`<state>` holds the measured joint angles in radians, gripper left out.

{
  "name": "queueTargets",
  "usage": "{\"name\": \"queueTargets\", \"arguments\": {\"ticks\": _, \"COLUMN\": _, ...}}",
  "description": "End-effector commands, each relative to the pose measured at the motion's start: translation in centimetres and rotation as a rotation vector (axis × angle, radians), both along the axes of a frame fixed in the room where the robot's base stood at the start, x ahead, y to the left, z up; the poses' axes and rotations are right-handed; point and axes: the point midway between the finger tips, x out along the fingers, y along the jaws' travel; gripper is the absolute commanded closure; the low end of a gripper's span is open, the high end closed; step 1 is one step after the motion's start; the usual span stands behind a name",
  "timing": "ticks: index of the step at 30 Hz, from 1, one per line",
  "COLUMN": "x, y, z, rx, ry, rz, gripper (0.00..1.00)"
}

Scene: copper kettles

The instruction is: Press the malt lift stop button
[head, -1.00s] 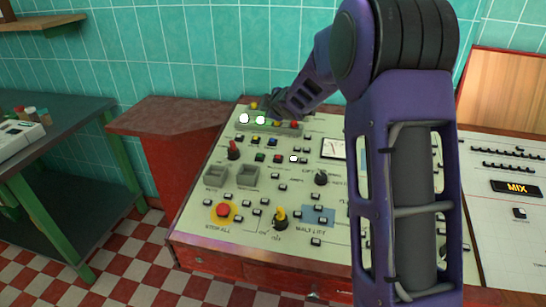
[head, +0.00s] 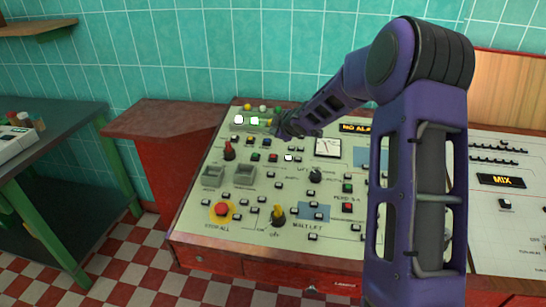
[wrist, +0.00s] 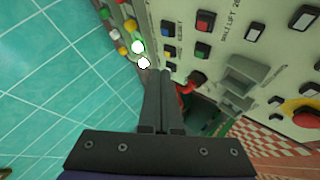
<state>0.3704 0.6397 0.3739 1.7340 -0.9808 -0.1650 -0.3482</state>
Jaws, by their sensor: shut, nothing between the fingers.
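A red square button (wrist: 206,22) and a green one (wrist: 203,50) sit side by side in the wrist view, beside a label that appears to read "MALT LIFT". In the head view the same red button (head: 272,158) and green button (head: 255,156) are on the upper left of the sloping panel (head: 215,240). My gripper (head: 275,128) is above the panel's upper left part, behind these buttons. In the wrist view its fingers (wrist: 163,74) are together and empty, to the lower left of the green button. Contact with the panel cannot be told.
Lit white lamps (wrist: 138,47) are left of my fingers. A red-handled switch (head: 229,150) stands close by. Tiled wall (head: 200,60) stands behind.

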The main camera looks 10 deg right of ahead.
Motion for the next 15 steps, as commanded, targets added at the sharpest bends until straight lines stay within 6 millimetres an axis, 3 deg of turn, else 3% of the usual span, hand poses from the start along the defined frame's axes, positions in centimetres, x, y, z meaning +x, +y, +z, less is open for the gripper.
{"name": "queueTargets", "arguments": {"ticks": 8, "x": 0.4, "y": -0.1, "z": -2.5, "rx": 0.0, "ry": 0.002, "rz": 0.0, "gripper": 1.0}}
{"name": "queueTargets", "arguments": {"ticks": 15, "x": 1.0, "y": -0.4, "z": -6.1, "rx": 0.001, "ry": 0.0, "rz": -0.001, "gripper": 1.0}}
